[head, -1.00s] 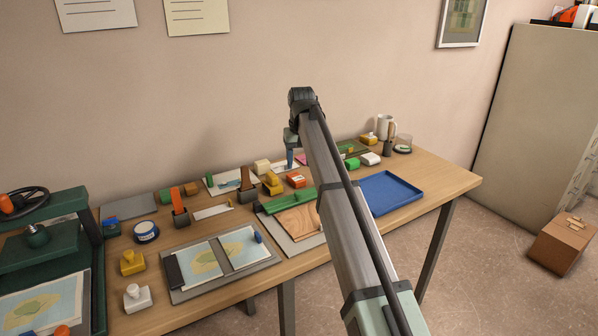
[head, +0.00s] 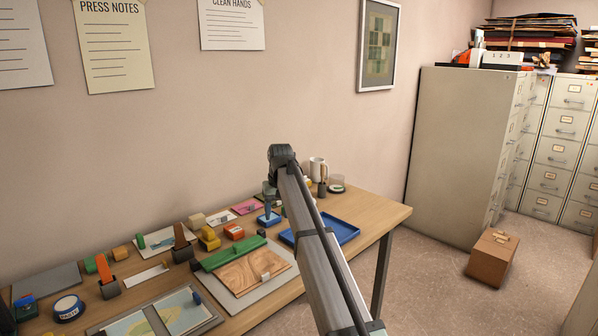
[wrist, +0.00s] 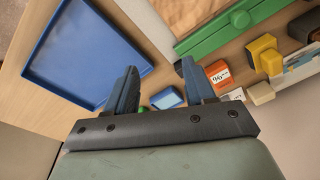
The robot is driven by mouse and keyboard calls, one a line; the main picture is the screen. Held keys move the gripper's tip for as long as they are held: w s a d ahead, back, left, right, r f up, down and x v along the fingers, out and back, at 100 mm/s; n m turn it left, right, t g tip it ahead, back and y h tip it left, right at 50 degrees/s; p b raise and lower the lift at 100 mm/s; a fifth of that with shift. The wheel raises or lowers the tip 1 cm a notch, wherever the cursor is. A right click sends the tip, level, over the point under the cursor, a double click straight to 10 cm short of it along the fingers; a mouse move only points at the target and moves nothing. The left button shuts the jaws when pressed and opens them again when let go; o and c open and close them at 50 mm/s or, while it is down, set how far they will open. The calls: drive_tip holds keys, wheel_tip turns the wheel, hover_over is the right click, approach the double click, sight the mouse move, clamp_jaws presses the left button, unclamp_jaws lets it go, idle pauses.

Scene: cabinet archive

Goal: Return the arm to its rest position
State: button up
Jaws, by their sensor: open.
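My arm reaches out over the wooden table (head: 365,213) from the lower right in the head view. My gripper (wrist: 158,82) shows in the wrist view with its two blue-grey fingers apart and nothing between them. In the head view the gripper (head: 269,192) hangs down from the arm's end above the back of the table, partly hidden by the arm. A blue ink pad (wrist: 167,98) lies below and beyond the fingers in the wrist view. The blue tray (wrist: 80,50) lies to the left of the fingers there.
The blue tray (head: 343,231) is partly behind my arm. A white mug (head: 317,169) stands at the back. A green bar clamps a wooden board (head: 250,272). A cardboard box (head: 493,252) sits on the floor by the cabinets (head: 460,150). The air above the table is clear.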

drive_tip(key=w+d+f+m, duration=0.15)
drive_tip(key=d+f, duration=0.35)
drive_tip(key=d, duration=0.7)
drive_tip(key=w+d+f+m+y, duration=0.15)
drive_tip(key=d+f, duration=0.25)
drive_tip(key=d, duration=0.9)
drive_tip(key=d+f+m+h, duration=0.15)
drive_tip(key=d+f, duration=0.35)
drive_tip(key=d, duration=0.7)
drive_tip(key=s+d+f+m+y, duration=0.1)
drive_tip(key=s+d+f+m, duration=0.15)
drive_tip(key=f, duration=0.35)
drive_tip(key=s+a+f+n+g, duration=0.15)
drive_tip(key=s+a+f, duration=0.25)
drive_tip(key=s+f, duration=1.05)
drive_tip(key=s+a+f+g, duration=0.2)
drive_tip(key=s+a+f, duration=0.2)
drive_tip(key=s+f, duration=1.05)
drive_tip(key=s+a+f+g, duration=0.1)
drive_tip(key=s+f, duration=0.3)
drive_tip(key=s, duration=0.8)
drive_tip(key=s+a+f+n+g+h, duration=0.1)
drive_tip(key=s+f, duration=0.3)
drive_tip(key=s, duration=0.8)
drive_tip(key=s+a+f+n+g+h, duration=0.1)
drive_tip(key=s+f, duration=0.3)
drive_tip(key=s, duration=0.8)
drive_tip(key=shift+s+a+f+g, duration=0.2)
drive_tip(key=shift+s+a+g, duration=0.05)
drive_tip(key=shift+a+g, duration=0.5)
